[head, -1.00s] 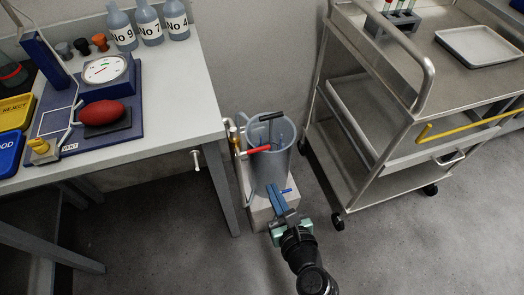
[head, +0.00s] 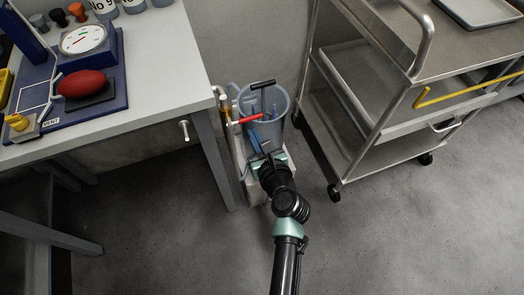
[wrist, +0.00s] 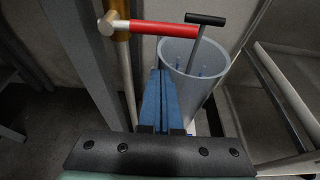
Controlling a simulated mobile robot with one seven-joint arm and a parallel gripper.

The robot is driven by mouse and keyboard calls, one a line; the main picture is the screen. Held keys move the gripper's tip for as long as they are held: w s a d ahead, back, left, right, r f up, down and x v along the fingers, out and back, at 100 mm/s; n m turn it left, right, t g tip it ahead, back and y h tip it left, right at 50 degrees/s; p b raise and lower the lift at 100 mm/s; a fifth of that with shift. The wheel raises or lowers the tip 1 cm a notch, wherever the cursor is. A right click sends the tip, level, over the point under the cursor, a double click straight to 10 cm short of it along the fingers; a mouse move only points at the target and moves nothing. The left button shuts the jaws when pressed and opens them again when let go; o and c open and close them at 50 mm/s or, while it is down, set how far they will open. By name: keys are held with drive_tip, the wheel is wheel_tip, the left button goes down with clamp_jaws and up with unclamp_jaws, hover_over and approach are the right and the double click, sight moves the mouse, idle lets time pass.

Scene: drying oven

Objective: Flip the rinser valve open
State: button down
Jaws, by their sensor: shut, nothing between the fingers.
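The rinser is a grey open cylinder (head: 277,103) on a pale block between the table and the cart; it also shows in the wrist view (wrist: 205,80). A black T-shaped handle (wrist: 205,20) stands out of it.
A table (head: 165,75) with a gauge (head: 83,39) and a red oval object (head: 82,83) stands on the left, its leg close to the rinser. A steel cart (head: 385,125) with a yellow handle stands on the right. Open floor lies in front.

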wheel_tip(320, 180, up, 4)
drive_tip(key=shift+s+p, duration=0.1)
drive_tip(key=shift+p, duration=0.45)
drive_tip(key=shift+r+n+h+p, duration=0.4)
drive_tip(key=shift+r+n+p, duration=0.25)
drive_tip(key=shift+p, duration=0.45)
drive_tip(key=s+a+r+n+t+h+p, duration=0.1)
drive_tip(key=a+r+n+t+h+p, duration=0.3)
drive_tip(key=n, duration=0.9)
drive_tip(key=shift+s+r+t+p, duration=0.15)
drive_tip(key=shift+r+t+p, duration=0.15)
drive_tip(key=shift+r+p, duration=0.4)
drive_tip(key=shift+f+n, duration=0.1)
drive_tip(key=shift+n, duration=0.15)
